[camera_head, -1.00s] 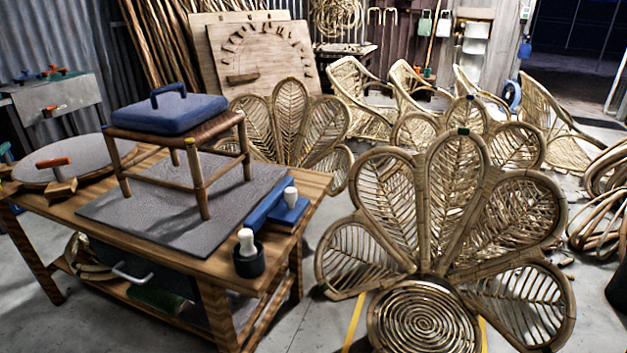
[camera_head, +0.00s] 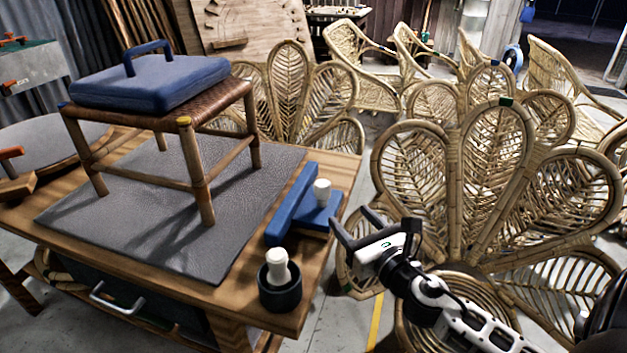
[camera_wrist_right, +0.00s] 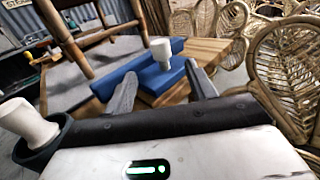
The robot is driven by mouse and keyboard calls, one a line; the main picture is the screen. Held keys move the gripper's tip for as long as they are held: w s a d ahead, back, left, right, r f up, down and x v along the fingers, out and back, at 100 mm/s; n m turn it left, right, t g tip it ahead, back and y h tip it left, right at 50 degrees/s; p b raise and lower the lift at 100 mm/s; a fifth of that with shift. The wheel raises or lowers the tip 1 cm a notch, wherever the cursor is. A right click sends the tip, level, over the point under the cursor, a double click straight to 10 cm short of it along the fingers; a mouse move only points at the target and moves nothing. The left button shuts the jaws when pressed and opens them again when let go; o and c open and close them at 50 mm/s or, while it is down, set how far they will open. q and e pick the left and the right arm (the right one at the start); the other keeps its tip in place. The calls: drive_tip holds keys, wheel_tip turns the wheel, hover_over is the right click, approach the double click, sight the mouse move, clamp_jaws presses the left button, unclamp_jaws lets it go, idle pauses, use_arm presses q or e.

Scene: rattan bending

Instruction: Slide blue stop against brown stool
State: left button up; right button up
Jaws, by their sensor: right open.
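The brown stool (camera_head: 196,155) stands upright on a grey mat (camera_head: 110,225) on the wooden table, with a blue cushion (camera_head: 150,85) with a handle on its seat. The blue stop (camera_head: 292,205), an L-shaped block with a white knob (camera_head: 322,190), lies at the table's right side, apart from the stool's legs. It also shows in the right wrist view (camera_wrist_right: 158,78). My right gripper (camera_head: 352,222) is open and empty, to the right of the stop; in the wrist view its fingers (camera_wrist_right: 162,85) point toward the stop. My left gripper is not in view.
A dark cup (camera_head: 280,292) holding a white knob stands at the table's near right corner. Rattan peacock chairs (camera_head: 500,190) crowd the right side. A round grey board (camera_head: 50,150) lies at the table's left.

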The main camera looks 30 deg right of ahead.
sight(318, 181)
drive_tip(key=w, duration=0.8)
drive_tip(key=w+d, duration=0.1)
drive_tip(key=w, duration=0.4)
drive_tip(key=shift+p, duration=0.35)
drive_tip(key=shift+w, duration=0.7)
clamp_jaws()
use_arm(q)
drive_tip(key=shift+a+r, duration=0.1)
